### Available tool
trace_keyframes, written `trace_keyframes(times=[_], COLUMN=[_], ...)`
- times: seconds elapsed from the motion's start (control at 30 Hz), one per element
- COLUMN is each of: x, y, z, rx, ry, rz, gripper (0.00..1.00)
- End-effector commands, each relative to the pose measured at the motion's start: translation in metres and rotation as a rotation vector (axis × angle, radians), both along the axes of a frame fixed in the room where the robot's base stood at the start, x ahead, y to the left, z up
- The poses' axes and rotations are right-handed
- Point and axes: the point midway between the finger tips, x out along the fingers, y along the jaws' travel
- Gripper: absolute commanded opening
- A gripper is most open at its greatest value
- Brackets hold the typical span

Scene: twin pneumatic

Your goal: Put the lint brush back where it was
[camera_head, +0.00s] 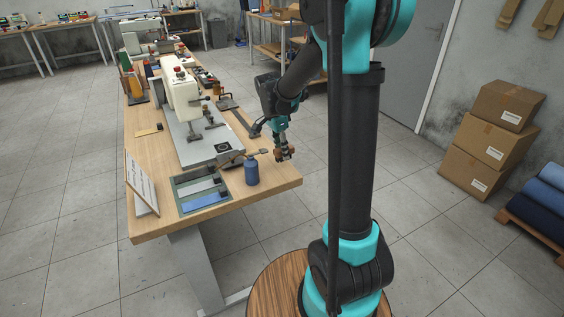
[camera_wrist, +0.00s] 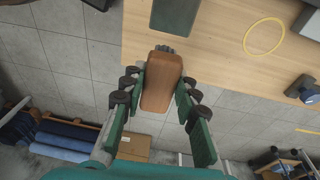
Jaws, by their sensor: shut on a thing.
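My gripper (camera_head: 284,150) is just off the right edge of the wooden worktable (camera_head: 275,183), above the floor. It is shut on a brown wooden block-like piece, which I take for the lint brush (camera_wrist: 161,84). In the wrist view, the fingers of my gripper (camera_wrist: 160,95) press on both long sides of it. A short dark part shows at its far end, over the table edge. The brush appears small and partly hidden by the fingers in the head view. I cannot tell from the frames which spot it came from.
On the table stand a blue bottle (camera_head: 251,171), a compartmented grey-green tray (camera_head: 188,200), a white sign (camera_head: 143,184) and a sewing machine (camera_head: 182,95). A yellow ring (camera_wrist: 264,20) lies on the table. Stacked cartons (camera_head: 475,155) stand at right. The table's front right corner is bare.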

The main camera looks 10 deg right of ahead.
Motion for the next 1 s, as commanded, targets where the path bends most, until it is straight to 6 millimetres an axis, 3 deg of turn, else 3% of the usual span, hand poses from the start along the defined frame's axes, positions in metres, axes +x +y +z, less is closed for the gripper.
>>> trace_keyframes(times=[0.43, 0.83, 0.87, 1.0], x=[0.001, 0.0, 0.0, 0.0], y=[0.0, 0.0, 0.0, 0.0], z=[-0.047, -0.053, -0.053, -0.052], rx=[0.0, 0.0, 0.0, 0.0], ry=[0.0, 0.0, 0.0, 0.0], rz=[0.0, 0.001, 0.0, 0.0], gripper=[0.0, 0.0, 0.33, 0.51])
